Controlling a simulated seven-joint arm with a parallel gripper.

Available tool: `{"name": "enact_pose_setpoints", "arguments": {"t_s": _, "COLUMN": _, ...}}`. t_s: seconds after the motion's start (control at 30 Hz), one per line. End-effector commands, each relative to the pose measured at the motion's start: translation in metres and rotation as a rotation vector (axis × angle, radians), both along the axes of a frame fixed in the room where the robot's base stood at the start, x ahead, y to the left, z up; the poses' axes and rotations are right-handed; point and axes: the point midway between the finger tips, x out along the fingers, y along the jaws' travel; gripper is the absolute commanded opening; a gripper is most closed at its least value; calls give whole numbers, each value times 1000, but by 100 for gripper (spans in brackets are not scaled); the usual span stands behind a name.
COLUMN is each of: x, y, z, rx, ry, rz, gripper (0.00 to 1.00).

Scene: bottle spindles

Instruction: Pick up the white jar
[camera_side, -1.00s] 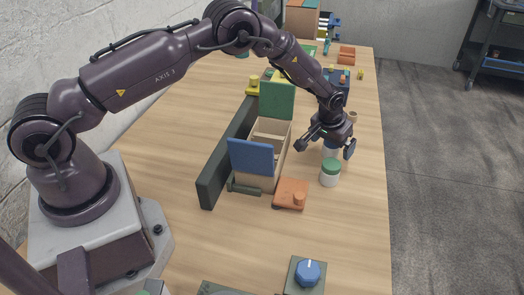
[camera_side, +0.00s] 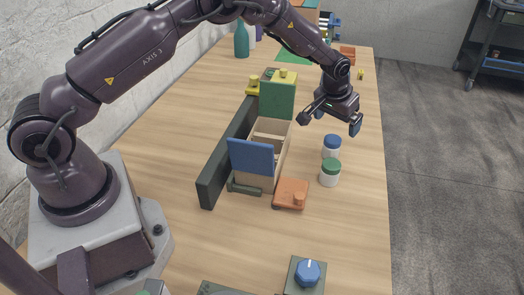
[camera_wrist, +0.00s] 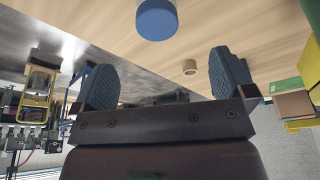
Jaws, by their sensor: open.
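Two white jars stand upright on the table in the side view: one with a blue lid (camera_side: 332,147) and, just in front of it, one with a green lid (camera_side: 330,173). I cannot tell which one the task means. My gripper (camera_side: 329,122) is open and empty, above and behind the blue-lidded jar, apart from both jars. In the wrist view the open fingers (camera_wrist: 168,78) show with nothing between them. The blue lid (camera_wrist: 157,18) shows at the top edge, beyond the fingers.
A wooden box (camera_side: 258,181) with a raised blue panel (camera_side: 251,157) and green panel (camera_side: 277,99) stands left of the jars, beside a long dark bar (camera_side: 222,168). An orange block (camera_side: 290,194) lies in front. Table right of the jars is clear.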

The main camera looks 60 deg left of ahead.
Motion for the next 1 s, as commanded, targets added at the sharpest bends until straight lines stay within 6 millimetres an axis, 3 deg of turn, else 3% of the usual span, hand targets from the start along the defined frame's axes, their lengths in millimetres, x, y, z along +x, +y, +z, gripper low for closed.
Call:
{"name": "enact_pose_setpoints", "arguments": {"t_s": 0.33, "x": 0, "y": 0, "z": 4, "rx": 0, "ry": 1, "rz": 0, "gripper": 100}}
{"name": "enact_pose_setpoints", "arguments": {"t_s": 0.43, "x": 0, "y": 0, "z": 4, "rx": 0, "ry": 1, "rz": 0, "gripper": 79}}
{"name": "enact_pose_setpoints", "arguments": {"t_s": 0.7, "x": 0, "y": 4, "z": 5, "rx": 0, "ry": -1, "rz": 7, "gripper": 79}}
{"name": "enact_pose_setpoints", "arguments": {"t_s": 0.8, "x": -2, "y": 11, "z": 18, "rx": -21, "ry": -12, "rz": 13, "gripper": 79}}
{"name": "enact_pose_setpoints", "arguments": {"t_s": 0.87, "x": -8, "y": 10, "z": 22, "rx": 15, "ry": 0, "rz": -112, "gripper": 79}}
{"name": "enact_pose_setpoints", "arguments": {"t_s": 1.0, "x": -18, "y": 9, "z": 28, "rx": 156, "ry": 28, "rz": -534, "gripper": 79}}
